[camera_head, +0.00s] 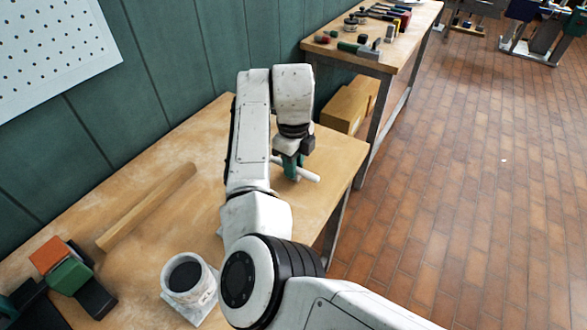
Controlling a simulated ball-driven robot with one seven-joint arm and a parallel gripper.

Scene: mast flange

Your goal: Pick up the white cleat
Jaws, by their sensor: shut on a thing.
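The white cleat (308,174) is a small pale bar near the far right end of the wooden workbench (215,130). My gripper (292,170) points down over that end of the bench and is shut on the cleat. The cleat's ends stick out from the gripper, and its middle is hidden behind the green fingers. I cannot tell whether the cleat touches the bench top or is just above it.
A wooden strip (146,208) lies along the bench. A white cup-like mast flange (188,278) stands at the near edge. Orange and green blocks (66,268) sit at the lower left. A second bench (405,40) holds several tools. A green wall borders the left.

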